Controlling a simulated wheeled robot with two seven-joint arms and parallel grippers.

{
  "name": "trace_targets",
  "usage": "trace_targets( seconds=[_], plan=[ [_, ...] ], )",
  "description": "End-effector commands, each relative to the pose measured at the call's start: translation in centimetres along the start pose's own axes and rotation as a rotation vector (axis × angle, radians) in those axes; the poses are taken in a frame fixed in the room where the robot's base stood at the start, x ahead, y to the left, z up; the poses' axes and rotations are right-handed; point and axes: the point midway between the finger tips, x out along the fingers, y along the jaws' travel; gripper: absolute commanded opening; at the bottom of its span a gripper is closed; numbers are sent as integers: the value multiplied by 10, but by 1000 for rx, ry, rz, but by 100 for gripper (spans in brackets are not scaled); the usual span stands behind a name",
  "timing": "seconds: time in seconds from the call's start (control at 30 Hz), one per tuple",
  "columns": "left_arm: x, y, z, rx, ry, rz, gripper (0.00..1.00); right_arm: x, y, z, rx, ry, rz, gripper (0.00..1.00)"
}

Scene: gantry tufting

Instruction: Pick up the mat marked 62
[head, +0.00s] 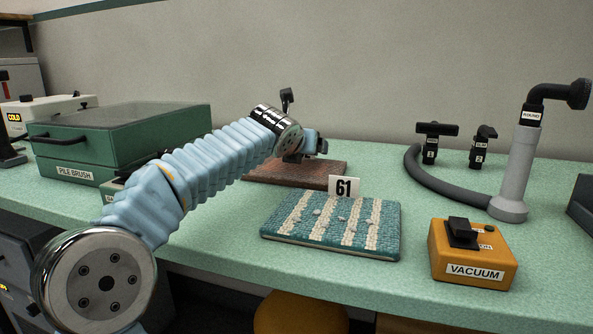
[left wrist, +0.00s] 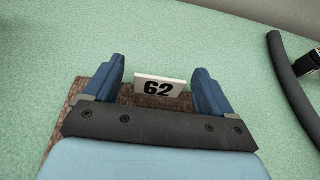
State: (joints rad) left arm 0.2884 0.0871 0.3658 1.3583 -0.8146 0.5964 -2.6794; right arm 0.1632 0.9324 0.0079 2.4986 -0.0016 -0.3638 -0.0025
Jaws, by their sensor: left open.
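The mat marked 62 (left wrist: 74,92) is a reddish-brown woven mat lying flat on the bench. Its white tag (left wrist: 159,88) reading 62 stands up between my left gripper's fingers in the left wrist view. My left gripper (left wrist: 162,70) is open, with a finger on either side of the tag and above the mat. I cannot tell if the fingers touch anything. In the head view the brown mat (head: 325,171) lies behind the teal mat, partly hidden by my left arm and wrist; its tag is hidden there. My right gripper is not in view.
A teal and cream striped mat (head: 380,222) tagged 61 (head: 344,187) lies in front. An orange vacuum switch box (head: 472,262), a grey hose and nozzle stand (head: 520,165) are at right. A green pile brush box (head: 110,135) is at left. Bench right of the brown mat is clear.

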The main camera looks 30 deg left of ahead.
Motion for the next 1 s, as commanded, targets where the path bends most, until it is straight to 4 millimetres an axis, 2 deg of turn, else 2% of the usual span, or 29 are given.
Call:
trace_targets(
  seconds=[0.03, 0.13, 0.37, 0.77, 1.0],
  plan=[
    [8, 0, 0, -1, 1, -1, 85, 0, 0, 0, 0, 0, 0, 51],
    [18, 0, 0, -1, 0, -1, 85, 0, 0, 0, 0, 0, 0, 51],
    [19, 0, 0, 0, -1, 0, 85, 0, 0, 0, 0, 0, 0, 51],
    [19, 0, 0, -1, 0, 0, 28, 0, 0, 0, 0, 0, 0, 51],
    [19, 0, 2, -1, -1, -1, 28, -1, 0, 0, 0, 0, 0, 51]
  ],
)
